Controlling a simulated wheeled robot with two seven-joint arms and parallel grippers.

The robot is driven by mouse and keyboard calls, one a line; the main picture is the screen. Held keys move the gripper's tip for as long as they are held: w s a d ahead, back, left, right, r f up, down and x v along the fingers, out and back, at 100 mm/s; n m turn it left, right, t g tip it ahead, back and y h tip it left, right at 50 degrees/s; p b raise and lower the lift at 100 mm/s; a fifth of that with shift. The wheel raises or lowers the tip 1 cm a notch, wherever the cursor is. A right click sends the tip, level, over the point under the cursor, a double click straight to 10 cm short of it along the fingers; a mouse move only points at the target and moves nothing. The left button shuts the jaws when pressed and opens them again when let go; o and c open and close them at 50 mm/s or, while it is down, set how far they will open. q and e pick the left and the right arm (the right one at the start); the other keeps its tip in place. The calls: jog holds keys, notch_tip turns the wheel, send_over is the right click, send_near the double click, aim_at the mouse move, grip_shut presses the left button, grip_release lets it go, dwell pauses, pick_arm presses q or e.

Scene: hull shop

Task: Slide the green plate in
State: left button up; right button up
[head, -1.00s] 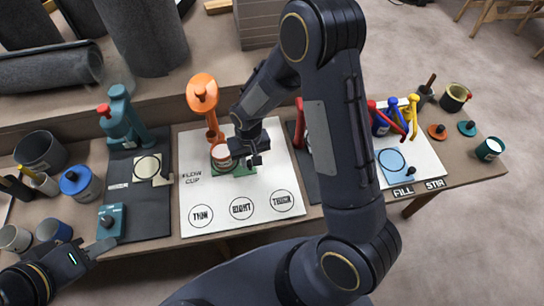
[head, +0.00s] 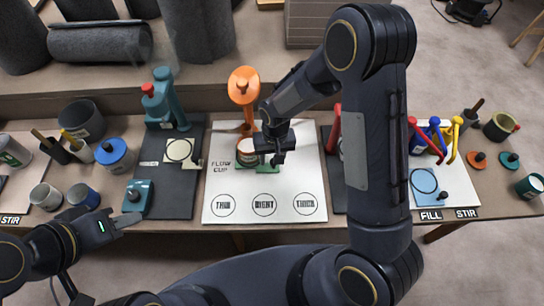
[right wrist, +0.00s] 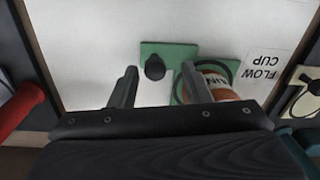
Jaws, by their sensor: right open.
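The green plate (head: 266,169) lies on the white board (head: 310,185), below the orange stand (head: 243,87). It also shows in the right wrist view (right wrist: 180,52), with a black knob (right wrist: 155,67) and a ring mark on it. A labelled orange-brown can (head: 247,153) stands at the plate's ring end, partly hidden in the wrist view. My right gripper (right wrist: 157,88) is open above the plate. Its fingers are on either side of the knob, with no visible contact. My left gripper (head: 112,226) hangs at the lower left, away from the plate; its jaw opening is unclear.
The board has circles marked THIN, RIGHT and THICK in front of the plate, and that area is clear. A teal press (head: 166,95) stands on a dark mat at left. A red handle (head: 334,128) is at right, partly behind my arm.

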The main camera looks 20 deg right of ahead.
jog(key=r, duration=0.7)
jog(key=shift+d+r, duration=0.15)
jog(key=shift+d, duration=0.05)
jog(key=shift+p, duration=0.3)
jog(key=s+d+r+t+y+p, duration=0.1)
jog(key=s+d+r, duration=0.1)
jog(key=r, duration=0.3)
jog(key=s+d+r+y+p, duration=0.1)
jog(key=s+d+r, duration=0.1)
jog(key=r, duration=0.3)
jog(key=s+d+r+t+p, duration=0.2)
jog(key=s+r, duration=0.4)
jog(key=s, duration=0.2)
jog(key=s+d+r+t+y+p, duration=0.1)
jog(key=s+r+t+p, duration=0.1)
jog(key=s+r, duration=0.5)
jog(key=shift+s+d+m+t, duration=0.3)
jog(key=shift+s+d+m, duration=0.1)
jog(key=shift+s, duration=0.4)
